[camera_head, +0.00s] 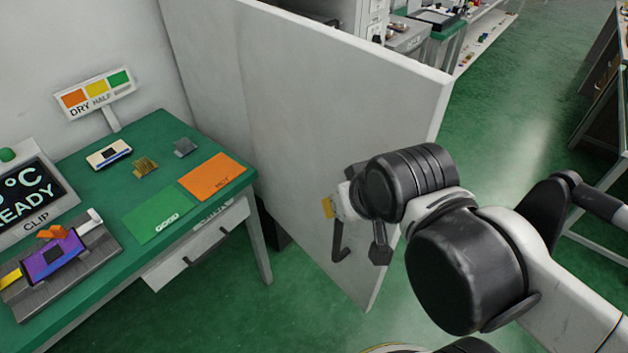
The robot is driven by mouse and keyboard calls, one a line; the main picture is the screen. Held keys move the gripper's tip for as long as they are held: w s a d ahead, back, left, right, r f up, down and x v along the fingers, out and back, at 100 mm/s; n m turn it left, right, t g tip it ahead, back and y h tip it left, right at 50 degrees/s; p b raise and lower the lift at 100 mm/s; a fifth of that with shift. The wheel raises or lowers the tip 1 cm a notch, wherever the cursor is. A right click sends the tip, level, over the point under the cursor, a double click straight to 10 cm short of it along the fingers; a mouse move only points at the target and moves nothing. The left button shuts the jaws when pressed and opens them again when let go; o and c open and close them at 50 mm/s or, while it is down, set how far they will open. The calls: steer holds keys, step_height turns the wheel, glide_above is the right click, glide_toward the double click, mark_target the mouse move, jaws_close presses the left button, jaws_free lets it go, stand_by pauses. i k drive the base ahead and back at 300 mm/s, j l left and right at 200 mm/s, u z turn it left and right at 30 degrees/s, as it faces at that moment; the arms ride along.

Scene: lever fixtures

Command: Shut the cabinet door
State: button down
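The cabinet door (300,130) is a large, tall light-grey panel standing in the middle of the view, swung out beside the green table. My gripper (358,232) is in front of the door's face near this bar, with dark parts pointing down. The cabinet's inside is not visible.
A green table (165,128) with sorting mats, small parts and a clip device (40,195) stands at left, close to the door. A bench with shelves (485,35) stands behind. Green floor is open to the right.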

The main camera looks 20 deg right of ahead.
mark_target(322, 100)
steer(key=k+j+u, duration=0.15)
steer(key=k+j, duration=0.3)
steer(key=k+j+u, duration=0.1)
steer(key=k+j, duration=0.25)
steer(key=j, duration=0.25)
